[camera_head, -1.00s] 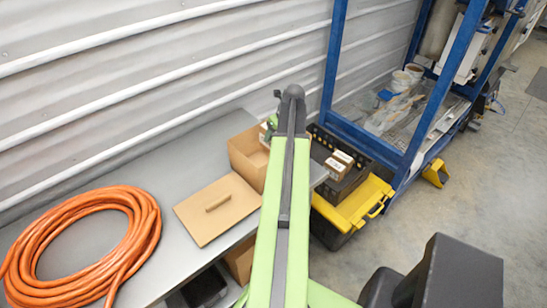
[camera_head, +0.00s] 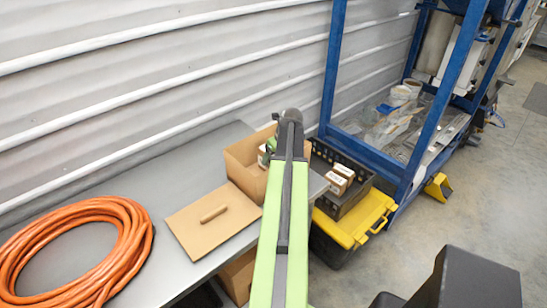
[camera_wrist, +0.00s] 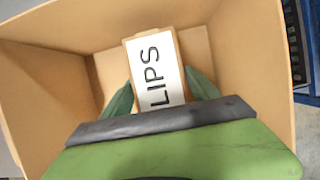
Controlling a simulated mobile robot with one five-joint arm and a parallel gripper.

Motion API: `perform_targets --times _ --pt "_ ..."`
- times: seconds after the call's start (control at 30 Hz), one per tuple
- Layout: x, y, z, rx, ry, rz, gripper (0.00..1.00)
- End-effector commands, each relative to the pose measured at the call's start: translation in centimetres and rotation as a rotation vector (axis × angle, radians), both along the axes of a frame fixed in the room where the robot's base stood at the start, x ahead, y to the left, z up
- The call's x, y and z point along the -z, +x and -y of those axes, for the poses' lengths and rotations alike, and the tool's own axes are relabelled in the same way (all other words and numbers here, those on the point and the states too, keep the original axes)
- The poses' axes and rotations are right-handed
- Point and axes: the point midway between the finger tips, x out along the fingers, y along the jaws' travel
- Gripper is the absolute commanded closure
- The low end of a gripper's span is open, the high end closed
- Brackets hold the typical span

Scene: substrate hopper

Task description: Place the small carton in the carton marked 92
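My arm covers the right part of the open carton. I see no number 92 on it. Whether the small carton touches the floor is unclear.
A brown board with a handle (camera_head: 200,232) and a coiled orange hose (camera_head: 135,240) lie on the bench (camera_head: 150,175). Right of my arm, a black crate (camera_head: 348,203) with small boxes (camera_head: 341,172) sits on a yellow-and-black toolbox (camera_head: 352,238). A blue frame (camera_head: 330,75) stands behind.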

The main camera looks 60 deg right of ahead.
Motion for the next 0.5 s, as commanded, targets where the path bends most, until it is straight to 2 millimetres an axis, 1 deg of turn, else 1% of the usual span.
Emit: perform_targets --times 0.03,0.1,0.37,0.5 --pt "-0.03 0.0 0.0 0.0 0.0 0.0 0.23" --pt "-0.03 -0.01 0.01 0.0 0.0 0.0 0.17" --pt "-0.07 -0.02 0.01 0.0 0.0 0.0 0.17" --pt "-0.8 -0.1 0.0 0.001 0.0 0.0 0.17"
